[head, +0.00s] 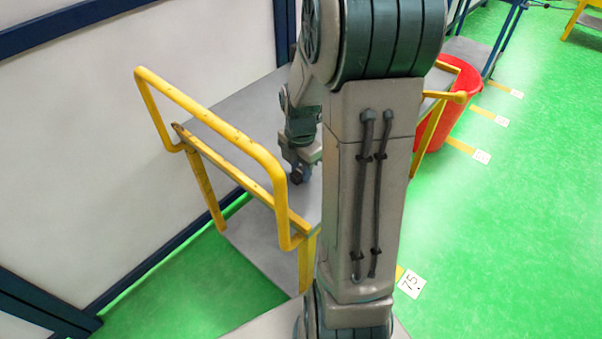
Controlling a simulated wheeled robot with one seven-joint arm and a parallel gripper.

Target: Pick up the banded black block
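My gripper (300,170) points down close above the grey top of a yellow-railed cart (225,145), beyond my own arm. A small dark shape (296,177) shows at the fingertips. It may be the banded black block or part of the gripper; it is too small to tell, and I see no bands on it. The fingers are small and partly hidden, so I cannot tell whether they are open or shut. No other black block shows; my arm hides the right part of the cart top.
The cart's yellow handle (205,105) rises on the left of the gripper. A red bin (455,100) stands on the right behind my arm. A white wall (90,130) borders the left. The green floor (510,230) on the right is free, with numbered markers.

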